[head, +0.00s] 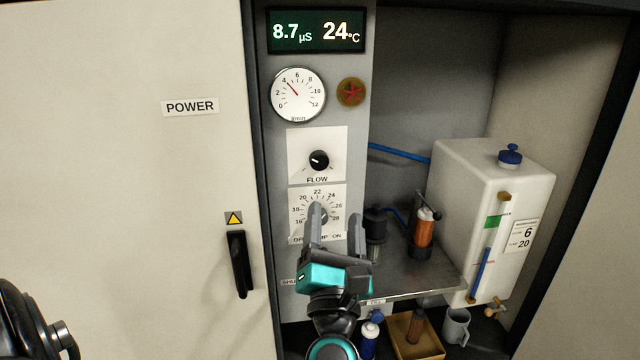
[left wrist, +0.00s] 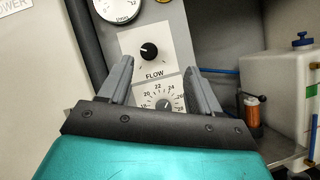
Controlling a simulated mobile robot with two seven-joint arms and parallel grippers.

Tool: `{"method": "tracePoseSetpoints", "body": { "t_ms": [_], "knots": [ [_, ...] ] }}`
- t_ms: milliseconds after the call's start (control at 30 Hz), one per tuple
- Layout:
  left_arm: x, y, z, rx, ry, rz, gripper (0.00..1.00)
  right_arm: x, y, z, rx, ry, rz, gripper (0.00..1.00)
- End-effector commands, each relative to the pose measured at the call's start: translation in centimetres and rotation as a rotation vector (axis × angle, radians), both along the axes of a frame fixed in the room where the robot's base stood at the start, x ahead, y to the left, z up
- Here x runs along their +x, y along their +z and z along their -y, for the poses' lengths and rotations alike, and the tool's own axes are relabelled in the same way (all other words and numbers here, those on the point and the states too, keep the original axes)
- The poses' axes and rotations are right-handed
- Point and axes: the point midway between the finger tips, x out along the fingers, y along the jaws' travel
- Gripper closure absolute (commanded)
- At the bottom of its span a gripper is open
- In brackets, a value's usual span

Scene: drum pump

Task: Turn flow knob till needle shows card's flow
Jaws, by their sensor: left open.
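The black flow knob (head: 319,160) sits on a white plate marked FLOW; its white mark points left and slightly down. It also shows in the left wrist view (left wrist: 149,52). The round flow gauge (head: 298,95) has a red needle near 4. The card (head: 522,235) on the white tank reads 6 and 20; its small print is unclear. My left gripper (head: 336,213) is open and empty, in front of the temperature dial below the flow knob. In the left wrist view, its fingers (left wrist: 158,69) stand apart, either side of the flow plate. My right gripper is not in view.
The temperature dial (head: 325,200) is partly hidden by my left gripper. A display (head: 316,31) shows 8.7 µS and 24 °C. A red star-shaped knob (head: 351,92) is right of the gauge. A door handle (head: 239,264) juts out left. The white tank (head: 470,190) stands right.

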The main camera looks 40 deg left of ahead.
Motion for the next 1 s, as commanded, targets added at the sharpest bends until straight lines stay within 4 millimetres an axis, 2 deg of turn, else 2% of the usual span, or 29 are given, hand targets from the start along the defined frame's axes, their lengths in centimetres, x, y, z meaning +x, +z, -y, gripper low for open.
{"method": "tracePoseSetpoints", "body": {
  "t_ms": [100,200,367,700,1000],
  "knots": [
    [0.0,-0.7,-1.3,-0.165,0.012,0.066,0.37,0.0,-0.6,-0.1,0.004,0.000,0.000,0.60],
    [0.2,-0.7,-1.9,-0.212,0.017,0.082,0.37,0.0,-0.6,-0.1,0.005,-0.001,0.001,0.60],
    [1.5,0.2,-3.2,-0.213,0.018,0.085,0.37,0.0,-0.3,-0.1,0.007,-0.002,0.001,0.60],
    [6.4,2.8,-7.4,-0.207,0.018,0.082,0.37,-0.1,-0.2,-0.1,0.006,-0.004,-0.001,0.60],
    [8.7,3.9,-9.5,-0.209,0.017,0.081,0.37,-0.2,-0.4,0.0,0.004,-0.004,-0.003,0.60]
  ]
}}
